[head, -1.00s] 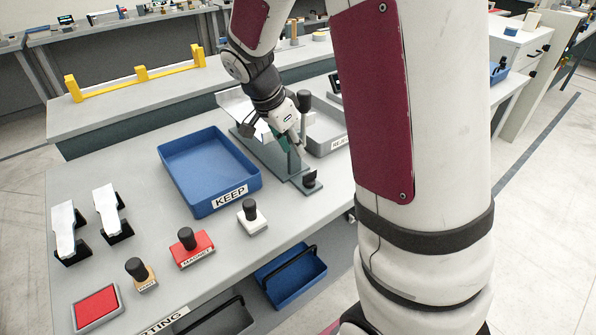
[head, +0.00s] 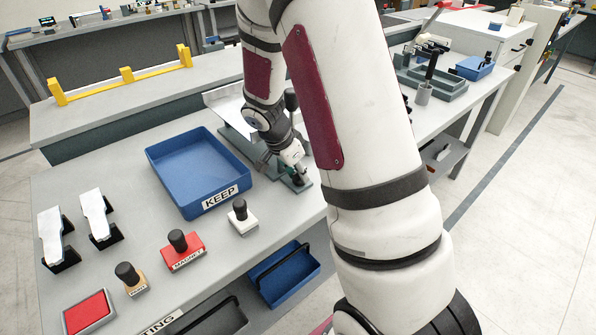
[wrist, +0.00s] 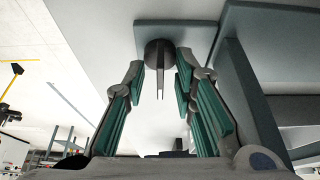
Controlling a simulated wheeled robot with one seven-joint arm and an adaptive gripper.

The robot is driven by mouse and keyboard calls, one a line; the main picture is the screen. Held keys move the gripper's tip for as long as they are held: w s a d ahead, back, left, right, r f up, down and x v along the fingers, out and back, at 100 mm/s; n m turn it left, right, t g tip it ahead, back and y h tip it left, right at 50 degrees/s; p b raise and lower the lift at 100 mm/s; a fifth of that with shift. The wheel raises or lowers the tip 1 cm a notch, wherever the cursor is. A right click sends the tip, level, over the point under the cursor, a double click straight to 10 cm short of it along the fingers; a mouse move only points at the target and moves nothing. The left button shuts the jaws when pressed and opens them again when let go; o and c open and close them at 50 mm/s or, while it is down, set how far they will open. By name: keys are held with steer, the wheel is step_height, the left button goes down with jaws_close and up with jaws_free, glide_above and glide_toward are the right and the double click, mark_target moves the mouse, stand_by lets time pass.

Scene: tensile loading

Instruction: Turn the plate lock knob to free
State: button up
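The plate lock knob (wrist: 157,53) is dark and round with a thin pointed bar, mounted on a small grey-blue plate (wrist: 205,35) in the wrist view. In the head view the knob (head: 299,181) is mostly hidden by my gripper (head: 299,169) at the near end of the grey fixture (head: 247,149). In the wrist view my gripper (wrist: 160,75) is open, its green-padded fingers on either side of the knob. A gap shows between the pads; I cannot tell whether the fingertips touch the knob.
The blue KEEP tray (head: 168,173) stands left of the fixture. White (head: 241,217), red MAGNET (head: 184,251) and tan (head: 131,279) blocks with black knobs line the bench front. My arm hides the bench to the right. A blue bin (head: 285,275) sits below the bench edge.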

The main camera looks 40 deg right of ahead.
jaws_close()
